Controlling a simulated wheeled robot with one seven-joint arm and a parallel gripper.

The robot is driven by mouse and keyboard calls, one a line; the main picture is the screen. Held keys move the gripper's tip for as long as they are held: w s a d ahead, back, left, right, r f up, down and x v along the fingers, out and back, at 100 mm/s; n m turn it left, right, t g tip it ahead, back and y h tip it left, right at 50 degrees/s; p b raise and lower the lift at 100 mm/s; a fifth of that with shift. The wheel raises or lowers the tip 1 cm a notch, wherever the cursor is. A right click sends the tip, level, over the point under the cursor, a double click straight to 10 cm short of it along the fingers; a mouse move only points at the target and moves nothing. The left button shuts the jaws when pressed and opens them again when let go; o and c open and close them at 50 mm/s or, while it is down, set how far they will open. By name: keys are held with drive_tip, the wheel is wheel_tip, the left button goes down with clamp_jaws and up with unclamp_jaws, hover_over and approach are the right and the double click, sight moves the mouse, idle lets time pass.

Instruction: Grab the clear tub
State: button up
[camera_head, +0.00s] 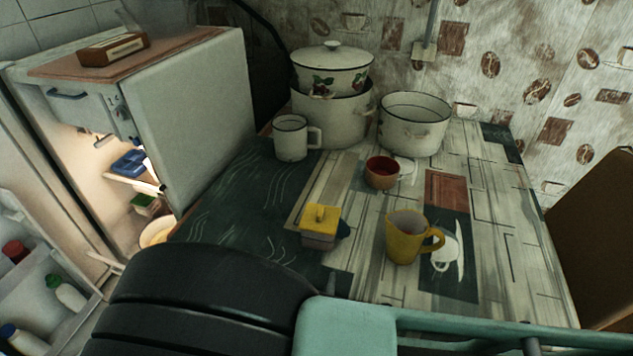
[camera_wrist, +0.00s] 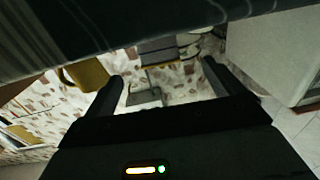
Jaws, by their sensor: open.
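The clear tub (camera_head: 319,240) is small and greyish, with a yellow lid (camera_head: 320,219). It stands upright near the middle front of the table in the head view. In the wrist view, which is upside down, the tub (camera_wrist: 158,49) shows beyond my fingers, roughly between them in the picture. My gripper (camera_wrist: 160,86) is open, with its two dark fingers apart and nothing seen held between them. It appears apart from the tub. I cannot make out the gripper in the head view, where parts of my arm fill the bottom.
A yellow mug (camera_head: 404,238) stands right of the tub. A red-lined cup (camera_head: 382,174) is behind it. A white mug (camera_head: 291,139), stacked pots (camera_head: 330,112) and an open pot (camera_head: 413,125) stand at the back. The dark table area left of the tub (camera_head: 225,205) is clear.

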sight(316, 238)
drive_tip(key=p+x, duration=0.1)
drive_tip(key=x, duration=0.5)
drive_tip(key=shift+w+d, duration=0.1)
drive_tip(key=shift+w, duration=0.25)
drive_tip(key=shift+d+p+x, duration=0.1)
drive_tip(key=shift+p+x, duration=0.25)
drive_tip(key=shift+x, duration=1)
drive_tip(key=shift+d+p+x, duration=0.15)
drive_tip(key=shift+p+x, duration=0.2)
drive_tip(key=shift+x, duration=1)
drive_tip(key=shift+s, duration=0.1)
drive_tip(key=shift+c, duration=0.3)
drive_tip(key=c, duration=1.5)
drive_tip(key=shift+o, duration=0.2)
drive_tip(key=shift+r, duration=0.15)
